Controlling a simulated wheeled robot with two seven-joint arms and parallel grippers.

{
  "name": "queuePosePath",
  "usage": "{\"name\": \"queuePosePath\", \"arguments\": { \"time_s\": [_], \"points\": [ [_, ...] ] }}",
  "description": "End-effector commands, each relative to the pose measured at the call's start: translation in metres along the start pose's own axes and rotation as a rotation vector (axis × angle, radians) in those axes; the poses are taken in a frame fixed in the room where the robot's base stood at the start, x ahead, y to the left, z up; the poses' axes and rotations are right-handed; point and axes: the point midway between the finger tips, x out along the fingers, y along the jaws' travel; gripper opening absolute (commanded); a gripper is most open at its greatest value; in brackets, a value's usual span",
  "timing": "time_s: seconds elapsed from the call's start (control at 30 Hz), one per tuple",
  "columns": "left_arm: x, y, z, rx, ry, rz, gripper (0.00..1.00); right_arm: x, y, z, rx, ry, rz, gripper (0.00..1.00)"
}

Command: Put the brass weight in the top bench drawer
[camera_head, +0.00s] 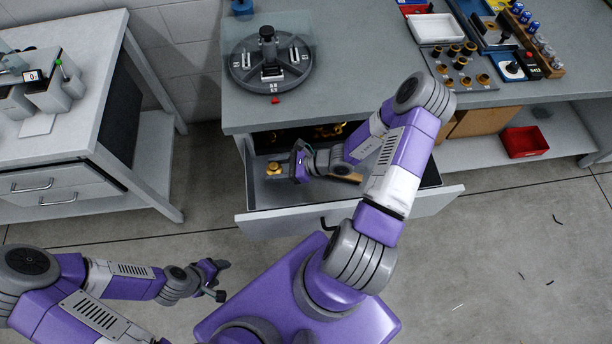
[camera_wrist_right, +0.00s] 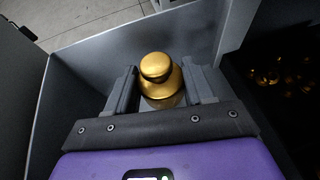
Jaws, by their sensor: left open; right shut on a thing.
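The top bench drawer (camera_head: 300,218) is pulled open below the bench top in the head view. The brass weight (camera_head: 273,168) is inside the drawer's outline near its left wall. It also shows in the right wrist view as a gold knobbed weight (camera_wrist_right: 160,80), upright between the fingers. My right gripper (camera_head: 287,167) reaches into the drawer and is shut on the weight. Whether the weight's base touches the drawer floor is hidden. My left gripper (camera_head: 222,280) is open and empty, low over the floor left of my base.
More brass pieces (camera_head: 330,130) lie further back in the drawer, also seen in the right wrist view (camera_wrist_right: 285,75). The bench top (camera_head: 350,85) overhangs the drawer's rear. A round fixture (camera_head: 270,65) stands on it. A red bin (camera_head: 525,141) sits on the lower shelf.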

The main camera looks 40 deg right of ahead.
Motion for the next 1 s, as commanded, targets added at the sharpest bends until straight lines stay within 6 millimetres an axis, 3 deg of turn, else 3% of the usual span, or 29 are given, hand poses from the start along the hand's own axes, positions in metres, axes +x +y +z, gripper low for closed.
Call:
{"name": "queuePosePath", "arguments": {
  "time_s": [0.3, 0.57, 0.73, 1.0],
  "points": [
    [0.019, -0.007, -0.001, 0.0, 0.0, 0.0, 0.59, 0.02, 0.0, -0.047, 0.002, -0.003, 0.0, 0.0],
    [0.025, -0.009, -0.001, 0.0, 0.0, 0.0, 0.59, 0.027, 0.0, -0.065, -0.001, -0.002, -0.001, 0.0],
    [0.035, -0.013, -0.002, 0.0, 0.0, 0.0, 0.59, 0.037, 0.0, -0.088, 0.0, -0.003, -0.001, 0.0],
    [0.034, -0.013, -0.002, 0.0, 0.0, 0.0, 0.59, 0.038, 0.0, -0.09, -0.002, -0.002, 0.0, 0.0]
  ]
}}
